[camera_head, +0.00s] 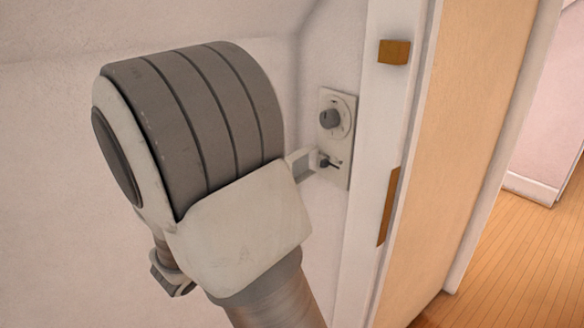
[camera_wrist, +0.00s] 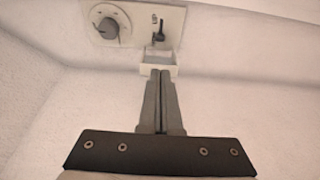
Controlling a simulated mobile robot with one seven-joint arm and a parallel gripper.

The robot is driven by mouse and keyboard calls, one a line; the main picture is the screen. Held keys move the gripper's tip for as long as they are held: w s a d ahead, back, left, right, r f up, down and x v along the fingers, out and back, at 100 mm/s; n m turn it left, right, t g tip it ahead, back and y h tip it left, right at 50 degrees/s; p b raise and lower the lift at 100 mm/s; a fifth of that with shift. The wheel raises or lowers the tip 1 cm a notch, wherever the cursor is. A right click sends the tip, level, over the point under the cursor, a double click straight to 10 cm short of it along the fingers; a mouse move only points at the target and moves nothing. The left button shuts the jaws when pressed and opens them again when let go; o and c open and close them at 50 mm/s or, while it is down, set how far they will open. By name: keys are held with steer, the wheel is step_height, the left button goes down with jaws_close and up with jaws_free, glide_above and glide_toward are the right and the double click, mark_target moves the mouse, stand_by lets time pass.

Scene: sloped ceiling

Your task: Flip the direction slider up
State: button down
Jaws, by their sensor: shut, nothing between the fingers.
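A pale wall plate (camera_head: 337,137) carries a round grey knob (camera_head: 330,119) and, below it, a small dark slider (camera_head: 326,162) in a slot. In the wrist view the plate (camera_wrist: 139,37) is at the top, with the knob (camera_wrist: 107,27) at left and the slider (camera_wrist: 158,36) to its right. My gripper (camera_wrist: 159,72) is shut and empty, its fingers together and pointing at the plate's edge near the slider. In the head view my arm hides most of the gripper. I cannot tell whether the fingertips touch the plate.
A white door frame (camera_head: 383,120) with brass-coloured plates (camera_head: 394,51) stands just right of the wall plate. A wooden floor (camera_head: 515,262) opens beyond it. Pale walls close in on the left and behind the plate.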

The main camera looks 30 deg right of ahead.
mark_target(322, 166)
steer(key=shift+w+a+f, duration=0.1)
steer(key=shift+w+a, duration=0.15)
steer(key=shift+w, duration=0.05)
steer(key=b+x, duration=0.2)
steer(key=x, duration=1.8)
steer(key=shift+w, duration=0.15)
steer(key=shift+s+b, duration=1.1)
steer(key=shift+s+d+b, duration=0.1)
steer(key=shift+s+b, duration=0.25)
steer(key=shift+s, duration=0.4)
